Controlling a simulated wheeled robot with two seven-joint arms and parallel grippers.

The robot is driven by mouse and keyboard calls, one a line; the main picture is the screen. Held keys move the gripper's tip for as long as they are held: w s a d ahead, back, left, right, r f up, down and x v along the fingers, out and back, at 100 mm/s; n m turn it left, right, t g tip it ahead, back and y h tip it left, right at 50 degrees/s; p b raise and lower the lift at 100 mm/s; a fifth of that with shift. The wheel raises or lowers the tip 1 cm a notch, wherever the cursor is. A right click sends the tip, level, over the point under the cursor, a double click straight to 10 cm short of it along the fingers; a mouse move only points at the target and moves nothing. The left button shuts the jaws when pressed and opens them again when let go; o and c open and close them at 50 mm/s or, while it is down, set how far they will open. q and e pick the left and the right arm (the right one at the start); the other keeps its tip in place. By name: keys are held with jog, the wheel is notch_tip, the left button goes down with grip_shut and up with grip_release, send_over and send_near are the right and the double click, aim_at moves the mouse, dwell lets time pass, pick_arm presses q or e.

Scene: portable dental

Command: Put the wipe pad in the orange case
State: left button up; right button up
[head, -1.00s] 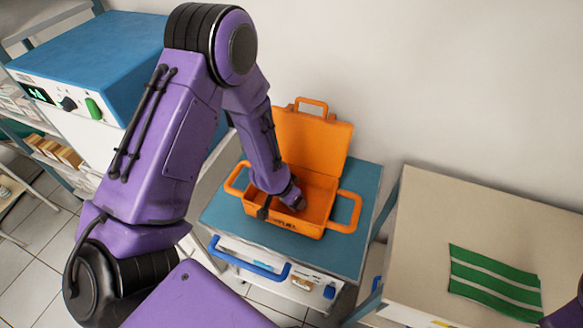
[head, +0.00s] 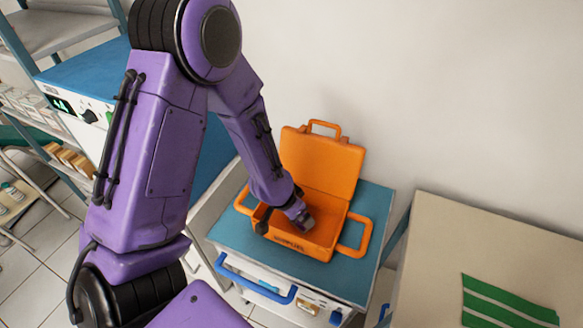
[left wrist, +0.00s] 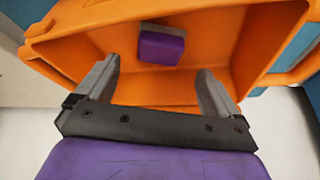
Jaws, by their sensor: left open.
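The orange case (head: 284,238) stands open on a blue-topped cart, its lid (head: 325,162) tilted up at the back. My left gripper (head: 300,220) reaches into the case from above. In the left wrist view my left gripper (left wrist: 158,72) is open, with its two grey fingers apart over the case (left wrist: 270,45). A small purple block with a grey top, which looks like the wipe pad (left wrist: 162,47), lies inside the case. It sits beyond the fingertips and nothing grips it. In the head view I cannot make the pad out clearly. My right gripper is out of view.
The case's side handles stick out over the blue cart top (head: 345,270). A beige table (head: 445,240) with a green striped cloth (head: 505,305) is at the right. Shelves and a blue-topped device stand at the left. A plain wall is behind.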

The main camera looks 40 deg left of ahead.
pick_arm(q)
jog(key=v, duration=0.5)
jog(key=shift+s+r, duration=0.1)
jog(key=shift+r, duration=0.2)
dwell(0.7)
